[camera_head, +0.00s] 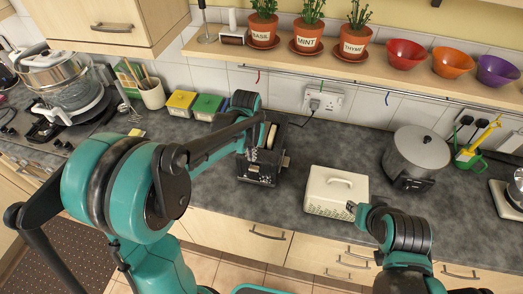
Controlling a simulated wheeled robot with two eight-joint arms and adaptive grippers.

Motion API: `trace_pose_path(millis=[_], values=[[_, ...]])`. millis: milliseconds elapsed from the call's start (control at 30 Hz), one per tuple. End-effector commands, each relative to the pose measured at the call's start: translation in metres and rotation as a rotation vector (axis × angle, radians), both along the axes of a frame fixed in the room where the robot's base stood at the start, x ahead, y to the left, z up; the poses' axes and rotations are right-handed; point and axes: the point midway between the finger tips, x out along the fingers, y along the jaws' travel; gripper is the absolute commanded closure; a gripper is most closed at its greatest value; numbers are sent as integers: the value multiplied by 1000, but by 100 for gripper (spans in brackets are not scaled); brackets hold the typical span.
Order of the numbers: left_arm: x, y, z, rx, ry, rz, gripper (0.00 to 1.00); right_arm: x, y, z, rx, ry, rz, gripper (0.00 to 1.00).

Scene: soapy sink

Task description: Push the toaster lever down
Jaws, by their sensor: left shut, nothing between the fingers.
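The black toaster (259,171) stands on the dark counter, with a pale slice or slot strip (270,137) in its top. Its lever is too small and dark to make out surely. My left arm reaches in from the left, its wrist behind the toaster's top left. My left gripper (246,138) is small and dark against the toaster, shut and empty. I cannot tell whether it touches the toaster. My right gripper (352,208) is at the front right corner of the cream bread bin (336,190); its fingers are too small to read.
A steel pot (416,157) stands at the right. Yellow and green boxes (194,104) and a utensil crock (152,95) stand at the back left. A wall socket (323,102) with a black cord is behind the toaster. A shelf (350,65) with plants and bowls hangs above.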

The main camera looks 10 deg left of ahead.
Motion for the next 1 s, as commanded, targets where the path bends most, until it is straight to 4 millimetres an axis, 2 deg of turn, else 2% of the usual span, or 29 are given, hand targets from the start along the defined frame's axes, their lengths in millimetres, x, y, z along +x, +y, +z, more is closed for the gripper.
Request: trace_pose_path(millis=[100,567,767,1000], values=[[3,-1,2,0,8,0,100,0,0,6,0,0,0,66],[3,-1,-3,0,9,-1,100,0,0,2,0,0,0,66],[4,-1,-19,0,9,0,100,0,0,-10,0,0,0,66],[7,-1,-50,0,9,0,100,0,0,-31,0,0,0,66]])
